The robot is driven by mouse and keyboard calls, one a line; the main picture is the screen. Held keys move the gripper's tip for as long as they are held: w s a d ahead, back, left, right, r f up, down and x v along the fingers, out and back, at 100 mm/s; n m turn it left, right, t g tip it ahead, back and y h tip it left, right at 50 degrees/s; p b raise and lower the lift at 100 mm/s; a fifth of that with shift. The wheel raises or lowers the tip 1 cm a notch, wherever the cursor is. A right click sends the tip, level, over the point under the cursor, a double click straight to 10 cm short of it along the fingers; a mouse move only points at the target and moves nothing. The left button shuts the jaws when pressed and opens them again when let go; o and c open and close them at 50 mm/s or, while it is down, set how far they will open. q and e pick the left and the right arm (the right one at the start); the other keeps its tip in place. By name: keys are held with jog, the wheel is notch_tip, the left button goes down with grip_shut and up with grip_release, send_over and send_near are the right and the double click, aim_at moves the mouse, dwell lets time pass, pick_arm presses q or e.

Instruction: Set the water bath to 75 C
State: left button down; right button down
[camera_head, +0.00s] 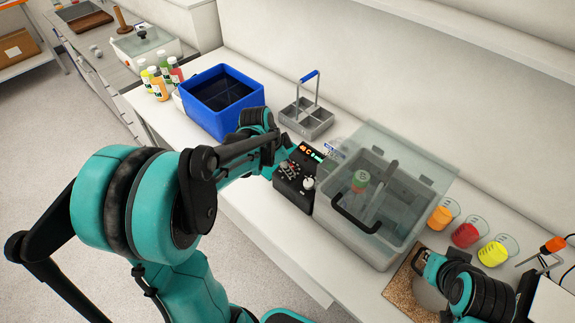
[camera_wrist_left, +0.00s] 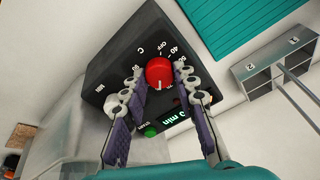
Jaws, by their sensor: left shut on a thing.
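The water bath (camera_head: 390,250) is a pale grey tub under a clear lid. My left gripper (camera_wrist_left: 163,88) is shut on the red knob (camera_wrist_left: 159,71), a finger on each side. Dial marks such as OFF and 40 show around the knob; its exact setting is unclear. A green button (camera_wrist_left: 151,132) and a lit display (camera_wrist_left: 176,116) are nearby. My right gripper (camera_head: 431,267) is at lower right, its jaws unclear.
A blue crate (camera_head: 222,125) and a grey divided carrier (camera_head: 306,122) stand behind on the bench. Several juice bottles (camera_head: 158,86) are at the back left. Orange, red (camera_head: 465,235) and yellow samples stand right of the bath. A brown speckled mat (camera_head: 403,289) lies near my right gripper.

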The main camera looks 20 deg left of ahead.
pick_arm(q)
jog(key=shift+m, duration=0.6)
jog(key=c, duration=1.2)
grip_release()
jog(key=v, duration=1.2)
